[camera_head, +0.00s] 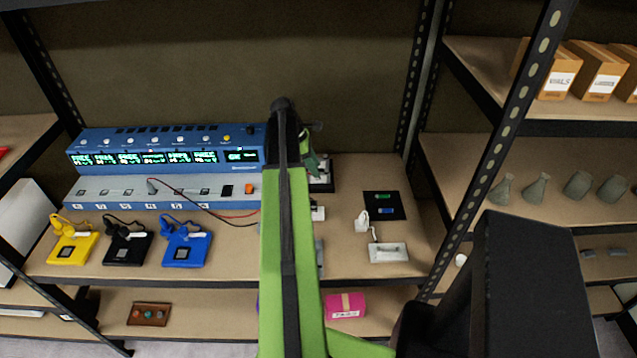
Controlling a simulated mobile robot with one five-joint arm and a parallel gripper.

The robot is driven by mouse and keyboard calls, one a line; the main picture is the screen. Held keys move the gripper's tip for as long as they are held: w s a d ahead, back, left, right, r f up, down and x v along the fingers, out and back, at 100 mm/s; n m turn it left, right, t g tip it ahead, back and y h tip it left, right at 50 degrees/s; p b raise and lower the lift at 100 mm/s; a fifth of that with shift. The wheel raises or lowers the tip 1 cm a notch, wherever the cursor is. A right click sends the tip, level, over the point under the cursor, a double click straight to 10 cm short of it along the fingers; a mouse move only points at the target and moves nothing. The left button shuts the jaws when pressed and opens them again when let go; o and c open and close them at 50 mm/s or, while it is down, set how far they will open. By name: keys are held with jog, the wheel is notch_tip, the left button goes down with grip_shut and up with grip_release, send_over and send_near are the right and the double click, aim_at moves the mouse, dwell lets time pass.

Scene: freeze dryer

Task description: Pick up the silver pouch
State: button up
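I cannot make out a thing that is clearly a silver pouch. A grey, partly covered thing (319,258) shows just right of my arm on the middle shelf; my arm hides most of it, so I cannot tell what it is. My green and black arm reaches up the middle of the view. My gripper (313,160) is at its far end, over the back of the middle shelf. The arm covers much of it, and its fingers do not show clearly.
A blue instrument (165,157) stands at the back left, with yellow (72,249), black (125,249) and blue (185,249) units before it. A white device (388,252) is right. A pink box (345,306) lies below. Several grey flask-shaped things (536,190) stand on the right shelf.

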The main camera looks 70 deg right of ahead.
jog(key=b+x, duration=0.3)
jog(key=x, duration=0.1)
jog(key=shift+d+f, duration=0.1)
jog(key=shift+f, duration=0.15)
jog(key=shift+r, duration=0.2)
grip_shut()
